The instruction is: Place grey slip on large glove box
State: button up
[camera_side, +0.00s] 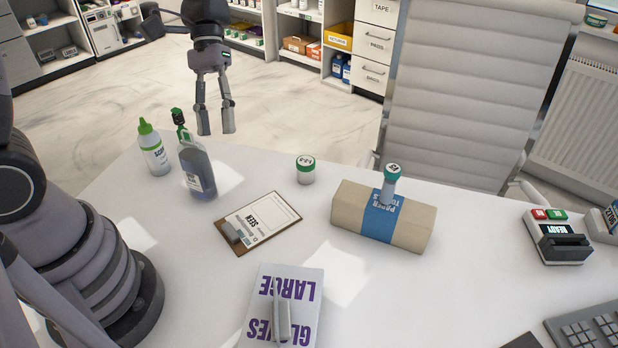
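The large glove box (302,277) is white with purple lettering and lies flat at the front middle of the white desk. A narrow grey piece (282,323) shows on its top; I cannot tell whether it is the grey slip or part of the box's opening. No other clear grey slip is in view. My gripper (216,125) is high at the upper left, pointing down, beyond the desk's far edge in the picture. Its two fingers are apart with nothing between them, well away from the box.
A clipboard (265,222) lies behind the box. A pump bottle (198,172), squeeze bottle (153,150) and small jar (305,173) stand behind. A card reader (558,245) and keyboard (590,330) are at right.

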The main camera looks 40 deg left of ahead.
jog(key=s+a+r+m+t+y, duration=0.4)
jog(key=s+a+r+t+y, duration=0.1)
jog(key=s+a+r+t, duration=0.5)
jog(key=shift+a+r, duration=0.2)
jog(key=shift+r, duration=0.35)
